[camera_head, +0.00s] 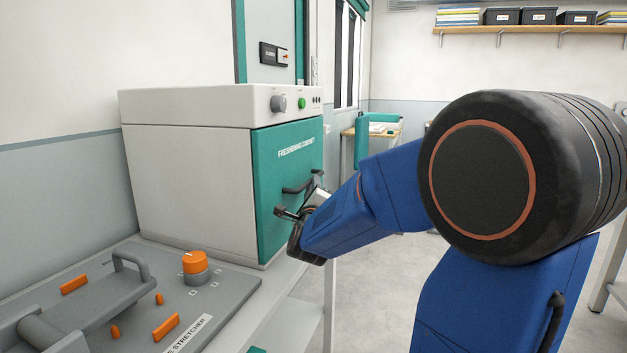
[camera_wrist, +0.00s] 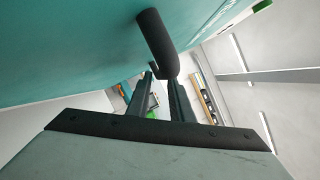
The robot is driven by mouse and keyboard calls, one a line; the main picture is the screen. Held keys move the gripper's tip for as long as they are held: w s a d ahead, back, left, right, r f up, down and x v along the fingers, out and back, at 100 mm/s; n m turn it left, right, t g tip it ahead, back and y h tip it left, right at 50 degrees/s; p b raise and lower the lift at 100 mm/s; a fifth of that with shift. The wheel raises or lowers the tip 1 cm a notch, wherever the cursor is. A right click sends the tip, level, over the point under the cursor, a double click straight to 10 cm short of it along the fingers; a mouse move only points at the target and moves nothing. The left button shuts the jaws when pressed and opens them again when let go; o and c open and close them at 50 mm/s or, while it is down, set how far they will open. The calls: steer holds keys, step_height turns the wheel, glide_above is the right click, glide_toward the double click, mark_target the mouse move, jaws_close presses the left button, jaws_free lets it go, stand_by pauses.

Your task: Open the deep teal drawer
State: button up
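A white cabinet (camera_head: 185,165) has a deep teal front (camera_head: 283,165) lettered "FRESHENING CABINET". The front looks closed flush with the cabinet body. A dark bar handle (camera_head: 294,190) sticks out from it. My gripper (camera_head: 301,195) is at the handle, with its two fingers apart. In the wrist view the teal front (camera_wrist: 65,45) fills the upper left. The handle (camera_wrist: 157,42) curves down close to the tips of my gripper (camera_wrist: 160,76). A gap shows between the fingers. I cannot tell whether the handle touches either finger.
A grey stretcher machine (camera_head: 225,290) with a lever and orange knob (camera_head: 195,262) sits on the bench at front left. A grey knob and green button are on the cabinet's top strip. Open floor (camera_head: 375,290) lies right of the bench. A small table (camera_head: 385,140) stands behind.

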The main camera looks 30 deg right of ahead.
steer(key=shift+x, duration=2.55)
steer(key=shift+c, duration=0.3)
jaws_close()
